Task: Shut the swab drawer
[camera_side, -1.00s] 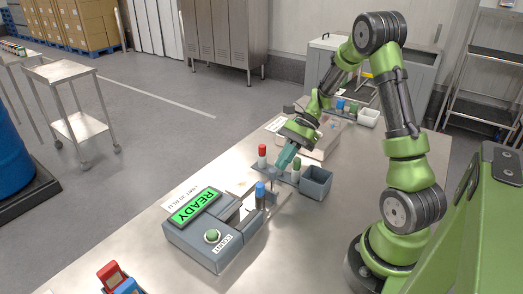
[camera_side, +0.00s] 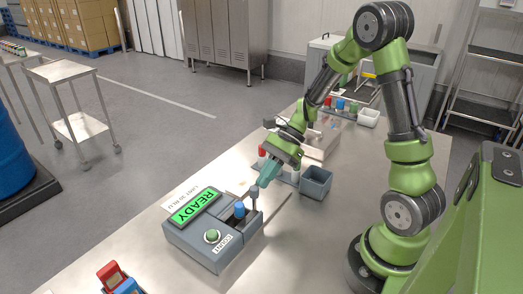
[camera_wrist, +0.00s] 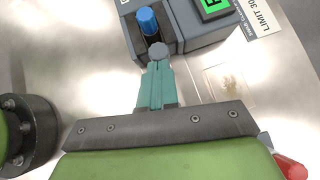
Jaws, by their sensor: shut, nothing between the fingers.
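The grey tester (camera_side: 205,235) stands on the steel table with a green READY screen (camera_side: 194,207). Its swab drawer (camera_side: 251,217) is at the right end, mostly inside the body, and holds a blue-capped vial (camera_side: 239,210). The wrist view shows the vial's blue cap (camera_wrist: 148,20) in the drawer slot and a round grey knob (camera_wrist: 158,49) on the drawer front. My gripper (camera_side: 257,186) is shut and empty, its teal fingertips (camera_wrist: 157,68) up against the knob as far as I can see. Whether a small gap remains at the drawer is hard to tell.
Behind my gripper are a red-capped vial (camera_side: 262,152) and a grey bin (camera_side: 316,181). Red and blue items (camera_side: 118,280) lie at the front left.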

